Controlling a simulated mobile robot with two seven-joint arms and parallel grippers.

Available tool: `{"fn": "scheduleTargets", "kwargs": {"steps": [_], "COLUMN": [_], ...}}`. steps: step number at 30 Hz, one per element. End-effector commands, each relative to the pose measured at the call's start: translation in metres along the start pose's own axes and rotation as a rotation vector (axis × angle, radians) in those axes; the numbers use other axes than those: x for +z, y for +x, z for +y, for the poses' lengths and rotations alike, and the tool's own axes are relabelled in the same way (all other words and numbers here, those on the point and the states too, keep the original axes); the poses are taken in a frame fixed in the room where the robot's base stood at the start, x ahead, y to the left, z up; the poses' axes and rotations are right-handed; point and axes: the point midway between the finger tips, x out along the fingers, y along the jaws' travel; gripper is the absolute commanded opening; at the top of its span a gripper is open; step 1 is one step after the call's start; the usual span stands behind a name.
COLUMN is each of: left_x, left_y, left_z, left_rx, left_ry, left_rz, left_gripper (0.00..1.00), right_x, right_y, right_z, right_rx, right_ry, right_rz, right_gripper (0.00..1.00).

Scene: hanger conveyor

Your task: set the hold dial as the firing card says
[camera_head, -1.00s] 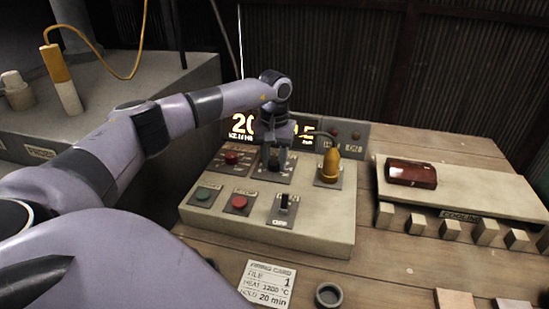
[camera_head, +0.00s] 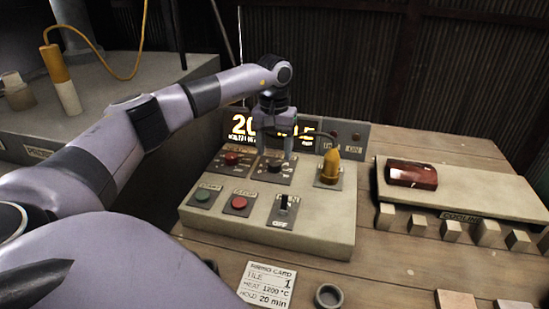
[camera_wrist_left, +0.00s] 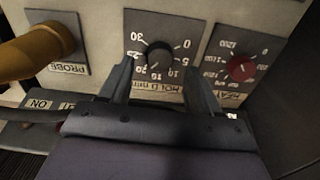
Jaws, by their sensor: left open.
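The hold dial is a black knob (camera_wrist_left: 158,55) on a dark plate with a ring of numbers; in the head view it shows just below the gripper (camera_head: 275,168). Which number it points at is too small to tell. My left gripper (camera_head: 277,152) is open, its fingers above and behind the dial. In the left wrist view the two fingertips (camera_wrist_left: 160,80) stand to either side of the knob, apart from it. The firing card (camera_head: 267,286) reads tile 1, heat 1200 °C, hold 20 min. My right gripper is not in view.
On the panel, a red heat knob (camera_head: 232,159) is left of the dial and a yellow probe plug (camera_head: 331,165) right. Green (camera_head: 203,195) and red (camera_head: 239,203) buttons and a switch (camera_head: 284,203) sit in front. A lit display (camera_head: 243,126) is partly hidden behind the gripper.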

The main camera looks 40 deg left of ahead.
Motion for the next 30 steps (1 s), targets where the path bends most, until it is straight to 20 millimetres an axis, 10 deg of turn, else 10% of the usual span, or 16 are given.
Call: {"fn": "scheduleTargets", "kwargs": {"steps": [9, 30], "left_x": [0.000, 0.000], "left_y": [-0.036, -0.037], "left_z": [0.000, 0.000], "left_rx": [0.001, 0.000], "left_ry": [0.000, 0.001], "left_rz": [0.001, 0.000], "left_gripper": [0.63, 0.63], "right_x": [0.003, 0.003], "right_y": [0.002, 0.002], "right_z": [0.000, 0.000], "right_rx": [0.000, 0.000], "right_ry": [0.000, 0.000], "right_rz": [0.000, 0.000], "right_gripper": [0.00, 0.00]}}
